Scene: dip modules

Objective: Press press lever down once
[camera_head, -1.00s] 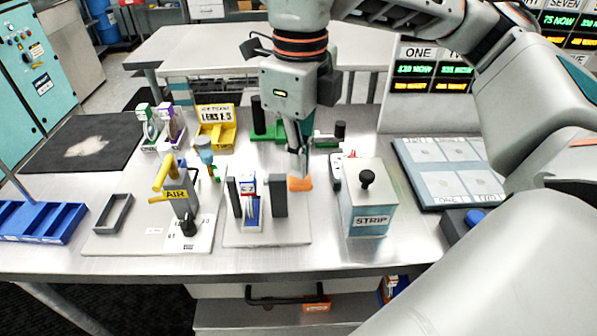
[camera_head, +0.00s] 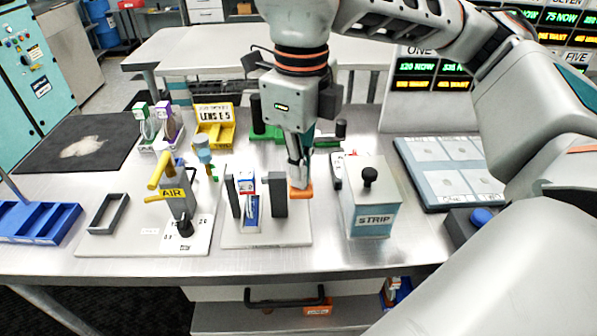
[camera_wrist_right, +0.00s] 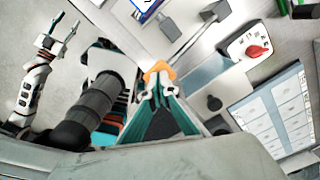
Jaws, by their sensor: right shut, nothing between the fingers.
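The press is a light plate (camera_head: 265,238) with two grey posts, and a small white, blue and red module (camera_head: 248,195) stands between the posts. Its lever has an orange tip (camera_head: 301,193) to the right of the right post; it also shows in the right wrist view (camera_wrist_right: 158,70). My right gripper (camera_head: 299,182) points down, shut and empty, with its fingertips at the orange tip, apparently touching it and partly covering it. In the right wrist view, my left gripper (camera_wrist_right: 63,30) shows at the left, its fingers apart and empty, away from the press.
A STRIP box (camera_head: 372,218) with a black knob stands right of the press. A yellow-handled AIR fixture (camera_head: 180,192) stands left. Behind are a yellow bin (camera_head: 215,135) and green fixtures. A blue tray (camera_head: 40,222) is far left, and a pale panel (camera_head: 450,165) is right.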

